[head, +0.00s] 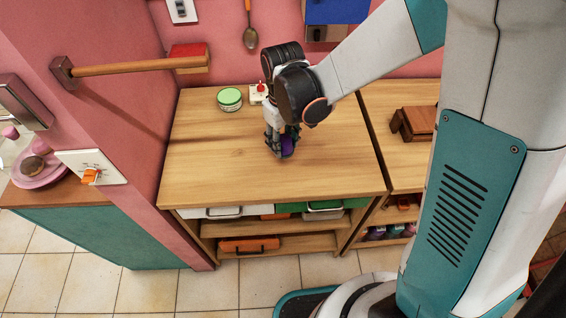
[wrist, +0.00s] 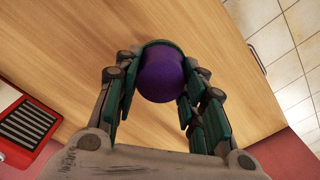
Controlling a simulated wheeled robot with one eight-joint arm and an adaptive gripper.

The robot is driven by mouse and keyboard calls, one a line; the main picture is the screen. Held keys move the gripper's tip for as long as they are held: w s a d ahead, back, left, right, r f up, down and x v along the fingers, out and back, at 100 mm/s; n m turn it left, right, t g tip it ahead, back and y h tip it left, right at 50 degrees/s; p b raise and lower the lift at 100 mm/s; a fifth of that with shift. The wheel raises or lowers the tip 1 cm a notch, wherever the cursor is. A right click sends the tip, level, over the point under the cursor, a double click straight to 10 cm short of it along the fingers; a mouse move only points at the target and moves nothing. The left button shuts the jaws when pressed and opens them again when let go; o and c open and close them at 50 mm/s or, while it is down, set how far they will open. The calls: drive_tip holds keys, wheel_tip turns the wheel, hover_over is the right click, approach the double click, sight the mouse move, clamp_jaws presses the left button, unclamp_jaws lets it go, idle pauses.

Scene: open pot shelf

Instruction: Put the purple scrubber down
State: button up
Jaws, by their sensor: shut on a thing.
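The purple scrubber (head: 287,145) is in my gripper (head: 280,147) over the wooden counter top (head: 210,155) in the head view. In the wrist view the purple scrubber (wrist: 161,76) is a rounded purple piece with a dark green rim, between the fingers of my gripper (wrist: 158,98). The fingers are shut on it. In the head view it is low, close to the wood; I cannot tell whether it touches. My gripper hides part of it in the head view.
A green-lidded jar (head: 230,99) and a small red-and-white item (head: 258,93) stand at the back of the counter. A red-framed grater-like item (wrist: 27,122) shows in the wrist view. A wooden rail (head: 140,67) juts from the left wall. The counter's left and front are clear.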

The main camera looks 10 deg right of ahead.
sight(283, 139)
drive_tip(key=shift+f+b, duration=2)
drive_tip(key=shift+f, duration=1.5)
drive_tip(key=shift+f, duration=0.1)
drive_tip(key=shift+f, duration=0.15)
drive_tip(key=o, duration=1)
drive_tip(key=shift+o, duration=0.2)
wheel_tip(283, 139, up, 13)
drive_tip(key=p, duration=0.4)
drive_tip(key=shift+f, duration=0.2)
